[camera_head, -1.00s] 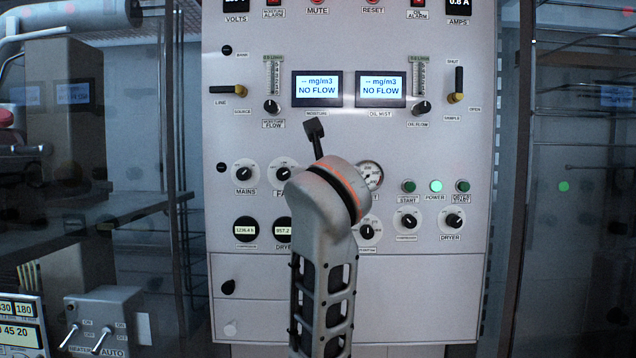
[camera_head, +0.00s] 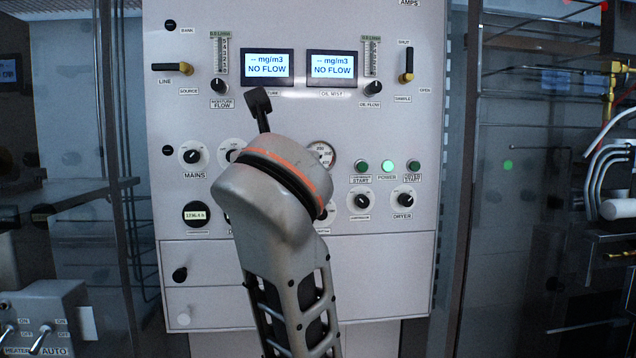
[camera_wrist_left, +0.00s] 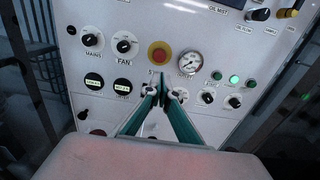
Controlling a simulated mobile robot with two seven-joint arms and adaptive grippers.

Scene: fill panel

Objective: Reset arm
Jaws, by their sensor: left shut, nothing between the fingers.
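My left arm (camera_head: 275,200) rises from the bottom middle of the head view, in front of the panel. Its grey wrist joint has an orange ring, and my gripper fingers are hidden there. In the left wrist view my left gripper (camera_wrist_left: 163,88) has its teal fingers drawn together at the tips, empty. The fingertips appear just below a red emergency button (camera_wrist_left: 160,54) and a round gauge (camera_wrist_left: 190,63); I cannot tell the distance to the panel. My right gripper is not in view.
The white fill panel (camera_head: 330,118) carries two NO FLOW screens, knobs, a yellow-and-black line lever (camera_head: 172,68) and a sample lever (camera_head: 406,66). A toggle switch box (camera_head: 45,305) stands lower left. Yellow and grey pipework (camera_head: 610,95) is at the right.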

